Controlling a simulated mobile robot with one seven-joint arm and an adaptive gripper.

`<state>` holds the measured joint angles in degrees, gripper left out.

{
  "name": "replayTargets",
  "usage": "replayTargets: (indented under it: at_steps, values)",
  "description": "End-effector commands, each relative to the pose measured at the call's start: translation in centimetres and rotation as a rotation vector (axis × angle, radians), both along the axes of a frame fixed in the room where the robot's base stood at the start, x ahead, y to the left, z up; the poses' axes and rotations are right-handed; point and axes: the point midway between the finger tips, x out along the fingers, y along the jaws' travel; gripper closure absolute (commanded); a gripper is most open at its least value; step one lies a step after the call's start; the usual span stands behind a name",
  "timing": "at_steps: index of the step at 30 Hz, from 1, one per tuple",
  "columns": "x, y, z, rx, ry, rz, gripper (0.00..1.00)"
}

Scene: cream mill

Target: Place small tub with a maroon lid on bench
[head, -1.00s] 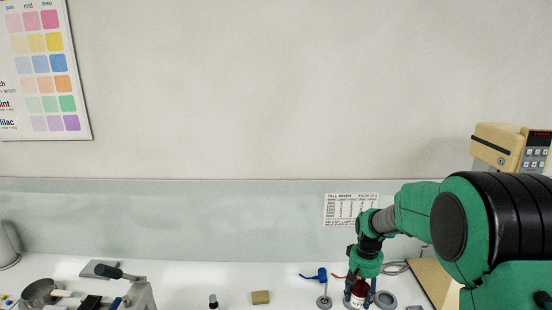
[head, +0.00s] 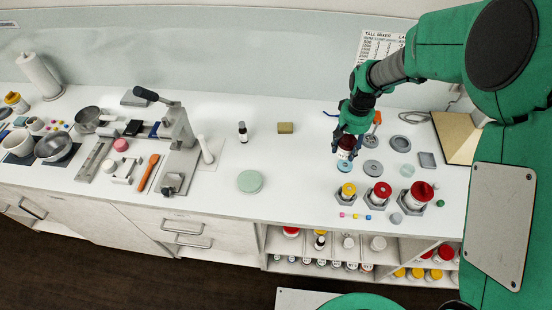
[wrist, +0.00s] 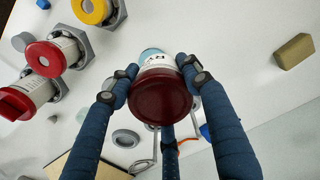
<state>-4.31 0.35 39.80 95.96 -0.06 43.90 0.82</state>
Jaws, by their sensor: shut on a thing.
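The small tub with a maroon lid (head: 347,142) is at the right part of the white bench (head: 290,165). In the wrist view its dark maroon lid (wrist: 160,97) faces the camera, with a white lettered label beyond it. My gripper (head: 348,147) is shut on the tub; in the wrist view its blue fingers (wrist: 160,70) press on both sides of the tub. A light blue disc shows just below the tub in the head view (head: 344,166). I cannot tell whether the tub's base touches anything.
Red-lidded tubs (head: 379,192) and a yellow-lidded tub (head: 348,190) stand in grey holders in front of the gripper. Grey discs (head: 372,168) lie beside it. A tan block (head: 285,127) and a green disc (head: 250,181) lie left, with clear bench between.

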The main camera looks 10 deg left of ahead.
Motion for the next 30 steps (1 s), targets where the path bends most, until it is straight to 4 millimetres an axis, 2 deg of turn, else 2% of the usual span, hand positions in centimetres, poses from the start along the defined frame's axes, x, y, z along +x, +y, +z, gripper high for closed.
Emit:
replayTargets:
  at_steps: [1, 6, 15, 22, 27, 30]
  values:
    - [-1.2, 1.5, -0.1, 0.0, 0.002, 0.014, 0.85]
    - [-5.1, 5.7, -0.7, -0.001, 0.001, 0.043, 0.85]
    - [-12.8, 11.5, -1.9, -0.001, 0.001, 0.092, 0.85]
    - [-17.8, 13.9, -2.5, -0.001, 0.001, 0.12, 0.85]
    - [-19.8, 14.7, -2.8, -0.001, 0.001, 0.129, 0.85]
    - [-20.2, 14.8, -2.9, -0.001, 0.0, 0.132, 0.85]
